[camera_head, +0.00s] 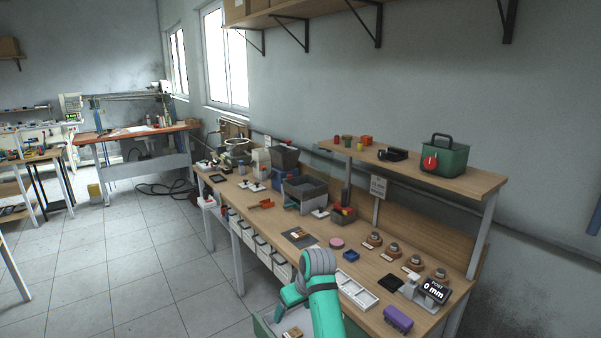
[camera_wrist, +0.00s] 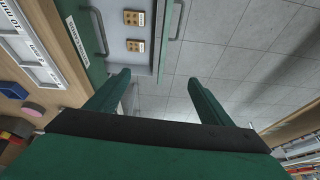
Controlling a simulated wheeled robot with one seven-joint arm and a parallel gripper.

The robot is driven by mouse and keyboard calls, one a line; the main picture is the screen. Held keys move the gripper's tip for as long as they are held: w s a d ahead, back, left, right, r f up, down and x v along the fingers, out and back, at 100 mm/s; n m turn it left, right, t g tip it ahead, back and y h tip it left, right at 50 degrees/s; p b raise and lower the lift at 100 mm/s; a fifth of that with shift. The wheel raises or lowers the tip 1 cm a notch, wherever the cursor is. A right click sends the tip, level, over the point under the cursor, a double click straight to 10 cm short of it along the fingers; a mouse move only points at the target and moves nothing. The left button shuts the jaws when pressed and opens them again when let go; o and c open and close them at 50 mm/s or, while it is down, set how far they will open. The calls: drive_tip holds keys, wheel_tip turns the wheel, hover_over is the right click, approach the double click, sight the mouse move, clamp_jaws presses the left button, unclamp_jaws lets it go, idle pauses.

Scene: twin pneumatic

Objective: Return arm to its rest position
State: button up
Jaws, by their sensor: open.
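My gripper (camera_wrist: 157,84) is open in the wrist view. Its two green fingers stand wide apart with nothing between them. Grey floor tiles and a pale drawer or tray (camera_wrist: 165,60) show beyond the fingers. In the head view my teal arm reaches in from the bottom centre, in front of the bench (camera_head: 385,255). The gripper end (camera_head: 290,297) is beside the bench's front edge, above a green-edged open drawer (camera_head: 262,325). The arm hides part of the drawer and of the bench front. The fingertips are not clear in the head view.
Two brown dotted blocks (camera_wrist: 134,31) lie in the drawer. The bench bears a white compartment tray (camera_head: 357,290), a purple block (camera_head: 397,319), a "0 mm" display (camera_head: 434,290) and several round parts. A raised shelf (camera_head: 470,180) holds a green box (camera_head: 445,160).

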drive_tip(key=s+a+f+m+t+y, duration=0.1)
drive_tip(key=s+a+f, duration=0.15)
drive_tip(key=f, duration=0.25)
drive_tip(key=s+a+f+t, duration=0.1)
drive_tip(key=a+f, duration=0.2)
drive_tip(key=f, duration=0.3)
drive_tip(key=s+a+f+m+t, duration=0.1)
drive_tip(key=s+f+m+t, duration=0.1)
drive_tip(key=s+f, duration=0.65)
drive_tip(key=s+a+f+m+t, duration=0.2)
drive_tip(key=s+f, duration=0.4)
drive_tip(key=s, duration=0.5)
drive_tip(key=s+d+r+m+t+h, duration=0.1)
drive_tip(key=s+d+r+t+h, duration=0.15)
drive_tip(key=s, duration=0.75)
drive_tip(key=s+d+r+m+t+h, duration=0.1)
drive_tip(key=s+d+r, duration=0.15)
drive_tip(key=s, duration=0.85)
drive_tip(key=s+d+r+t, duration=0.1)
drive_tip(key=s+d+r, duration=0.1)
drive_tip(key=s+r, duration=0.5)
drive_tip(key=s+d+r+t, duration=0.1)
drive_tip(key=s+d+r, duration=0.2)
drive_tip(key=s+r, duration=0.3)
drive_tip(key=shift+s+d+r, duration=0.15)
drive_tip(key=shift+s+r, duration=0.25)
drive_tip(key=shift+r, duration=0.25)
